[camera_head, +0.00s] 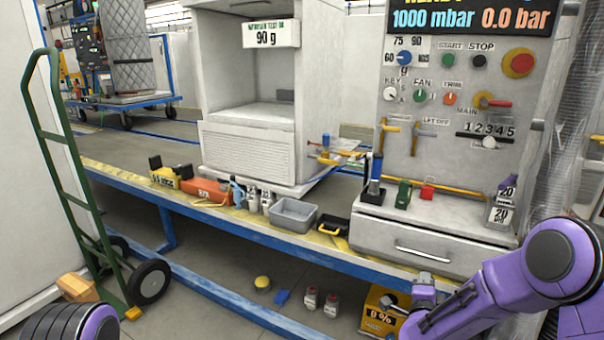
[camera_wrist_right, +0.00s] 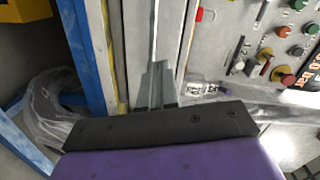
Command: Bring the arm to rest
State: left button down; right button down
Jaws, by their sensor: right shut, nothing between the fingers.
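My right arm (camera_head: 490,290) comes in from the right in the head view, bent low in front of the drawer unit (camera_head: 385,238). The fingers are hard to make out there. In the right wrist view my right gripper (camera_wrist_right: 157,78) shows as two grey fingers, shut and empty. They point past the bench front towards the panel side. Part of my left arm (camera_head: 72,325) shows at the bottom left corner; its gripper is out of the picture.
A blue-framed bench (camera_head: 200,205) holds an orange case (camera_head: 210,192), a grey bin (camera_head: 292,215) and small tools. The control panel (camera_head: 455,110) rises behind the drawer. The yellow box (camera_head: 380,312) stands on the floor. A green hand truck (camera_head: 72,165) is at the left. Clear plastic sheeting hangs at the right.

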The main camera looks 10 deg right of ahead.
jog(key=s+a+f+n+g+y, duration=0.2)
jog(key=s+f+n, duration=0.2)
jog(key=s+f, duration=0.15)
jog(key=s+a+f+n+g+y, duration=0.1)
jog(key=s+a+f+n, duration=0.25)
jog(key=f, duration=0.25)
jog(key=s+a+f+n+g+y, duration=0.1)
jog(key=s+f+n+g, duration=0.2)
jog(key=s, duration=0.7)
jog(key=s+f+n+g, duration=0.25)
jog(key=s+f, duration=0.25)
jog(key=s, duration=0.5)
jog(key=s+a+f+n+g+y, duration=0.1)
jog(key=s+f+g, duration=0.3)
jog(key=s, duration=0.6)
notch_tip(320, 180, up, 14)
jog(key=t+p, duration=0.1)
jog(key=p, duration=1.3)
jog(key=shift+w+d+f, duration=0.15)
jog(key=shift+w+f, duration=0.05)
jog(key=shift+w, duration=0.15)
